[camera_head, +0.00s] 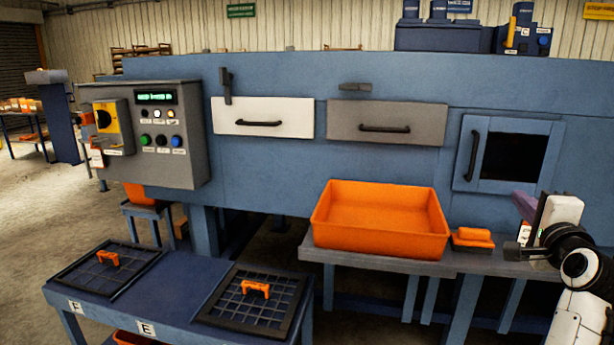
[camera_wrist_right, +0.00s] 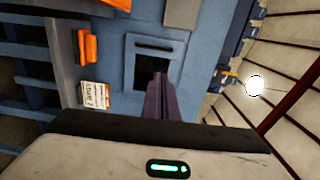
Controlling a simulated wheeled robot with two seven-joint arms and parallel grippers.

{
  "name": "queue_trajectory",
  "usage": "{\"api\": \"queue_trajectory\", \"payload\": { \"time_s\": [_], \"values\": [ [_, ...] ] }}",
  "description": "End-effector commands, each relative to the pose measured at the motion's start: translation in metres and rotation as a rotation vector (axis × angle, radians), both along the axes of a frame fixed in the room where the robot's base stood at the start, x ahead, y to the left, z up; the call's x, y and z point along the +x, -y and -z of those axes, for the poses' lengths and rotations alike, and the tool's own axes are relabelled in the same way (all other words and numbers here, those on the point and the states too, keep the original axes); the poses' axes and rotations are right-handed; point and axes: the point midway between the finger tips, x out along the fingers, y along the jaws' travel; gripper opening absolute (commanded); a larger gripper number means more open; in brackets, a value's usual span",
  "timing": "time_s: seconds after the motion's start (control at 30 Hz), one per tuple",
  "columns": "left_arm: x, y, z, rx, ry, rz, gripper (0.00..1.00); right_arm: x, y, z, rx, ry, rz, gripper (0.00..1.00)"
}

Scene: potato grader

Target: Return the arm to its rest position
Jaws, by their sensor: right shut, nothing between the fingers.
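My right arm comes in at the right edge of the head view. Its purple-grey gripper (camera_head: 524,206) is raised in front of the blue machine, just below the small door with the dark window (camera_head: 510,155). In the right wrist view the gripper fingers (camera_wrist_right: 158,98) are together, with nothing seen between them. The windowed door (camera_wrist_right: 155,60) shows beyond the fingertips there, and I see no contact with it. My left gripper is not in view.
An orange bin (camera_head: 380,240) and an orange brush-like block (camera_head: 472,237) sit on the grey bench (camera_head: 325,257) near my right arm. A blue table (camera_head: 175,290) holds two dark grids with orange handles. A control box (camera_head: 150,165) juts out at left.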

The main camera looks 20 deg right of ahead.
Motion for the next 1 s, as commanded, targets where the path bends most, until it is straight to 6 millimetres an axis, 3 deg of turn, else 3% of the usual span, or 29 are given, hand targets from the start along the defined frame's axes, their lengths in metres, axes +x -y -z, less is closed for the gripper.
{"api": "queue_trajectory", "payload": {
  "time_s": [0.03,0.17,0.37,0.47,0.6,0.77,0.87,1.0],
  "values": [
    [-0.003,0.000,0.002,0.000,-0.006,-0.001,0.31,0.010,-0.011,0.015,-0.041,-0.060,-0.025,0.00],
    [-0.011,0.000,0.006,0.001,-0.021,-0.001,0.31,0.025,-0.031,0.041,-0.146,-0.172,-0.070,0.00],
    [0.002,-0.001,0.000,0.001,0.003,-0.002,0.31,0.043,-0.068,0.088,-0.308,-0.340,-0.156,0.00],
    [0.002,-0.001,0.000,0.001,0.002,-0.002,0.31,0.050,-0.092,0.120,-0.400,-0.432,-0.215,0.00],
    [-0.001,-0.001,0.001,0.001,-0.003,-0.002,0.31,0.053,-0.139,0.181,-0.562,-0.585,-0.336,0.00],
    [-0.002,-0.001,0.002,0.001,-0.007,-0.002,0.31,0.033,-0.214,0.274,-0.788,-0.767,-0.543,0.00],
    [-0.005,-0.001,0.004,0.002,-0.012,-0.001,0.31,0.007,-0.262,0.328,-0.918,-0.848,-0.682,0.00],
    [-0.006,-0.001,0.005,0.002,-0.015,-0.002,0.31,-0.045,-0.329,0.395,-1.079,-0.921,-0.883,0.00]
  ]
}}
